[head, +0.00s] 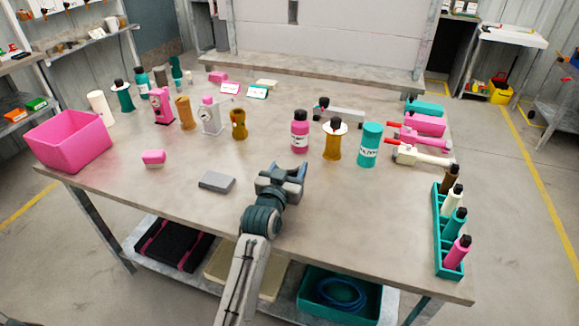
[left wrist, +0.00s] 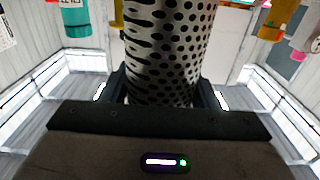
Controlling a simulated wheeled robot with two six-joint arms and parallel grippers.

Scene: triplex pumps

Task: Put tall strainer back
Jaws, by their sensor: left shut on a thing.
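The tall strainer (left wrist: 163,45), a silvery cylinder with rows of dark round holes, fills the middle of the left wrist view. It stands between the two dark fingers of my left gripper (left wrist: 162,90), which is shut on it. In the head view my left gripper (head: 286,176) is over the near middle of the table. The strainer cannot be made out there. My right gripper is not in view.
On the table (head: 340,240), a dark grey block (head: 216,181) lies left of my gripper. A pink bottle (head: 299,131), an ochre flanged part (head: 333,140) and a teal bottle (head: 369,145) stand beyond it. A teal rack (head: 440,236) of bottles is at right. A pink bin (head: 68,142) is far left.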

